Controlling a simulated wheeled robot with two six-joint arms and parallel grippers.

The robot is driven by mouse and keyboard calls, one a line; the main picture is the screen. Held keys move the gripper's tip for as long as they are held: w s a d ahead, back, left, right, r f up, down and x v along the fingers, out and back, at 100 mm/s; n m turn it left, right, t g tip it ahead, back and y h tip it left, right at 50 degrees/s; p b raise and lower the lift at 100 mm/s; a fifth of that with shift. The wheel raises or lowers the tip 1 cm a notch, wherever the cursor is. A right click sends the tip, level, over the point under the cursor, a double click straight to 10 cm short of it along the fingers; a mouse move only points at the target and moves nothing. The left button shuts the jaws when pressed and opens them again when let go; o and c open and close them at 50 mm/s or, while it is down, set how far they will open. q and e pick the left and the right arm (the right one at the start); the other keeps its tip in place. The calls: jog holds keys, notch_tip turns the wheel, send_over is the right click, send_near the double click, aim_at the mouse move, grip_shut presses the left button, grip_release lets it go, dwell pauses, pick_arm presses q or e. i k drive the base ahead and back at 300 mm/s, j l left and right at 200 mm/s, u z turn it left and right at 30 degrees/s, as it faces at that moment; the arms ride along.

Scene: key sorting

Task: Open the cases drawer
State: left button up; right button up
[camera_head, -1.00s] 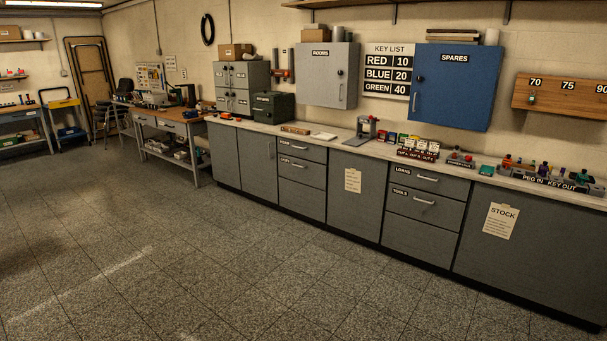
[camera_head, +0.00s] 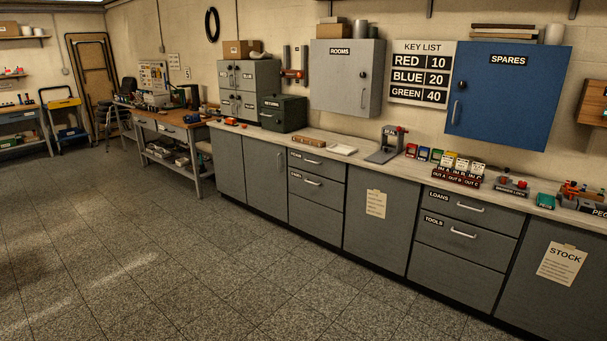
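No drawer label clearly reads "cases" at this size. The left drawer bank in the grey counter has an upper drawer (camera_head: 322,167) and a drawer below it (camera_head: 322,188), each with a small label too small to read surely and a bar handle. The right bank has a drawer labelled LOANS (camera_head: 480,214) above one labelled TOOLS (camera_head: 440,236). All these drawers look shut. Neither of my grippers is in view.
Open tiled floor (camera_head: 200,270) lies before the counter. The countertop (camera_head: 350,160) holds a dark green box (camera_head: 283,114), a grey stand (camera_head: 384,150) and key racks (camera_head: 458,177). A wooden workbench (camera_head: 170,128) stands left of the counter.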

aim_at(331, 193)
jog(key=i, duration=1.25)
jog(key=i+j, duration=0.1)
jog(key=i, duration=1.15)
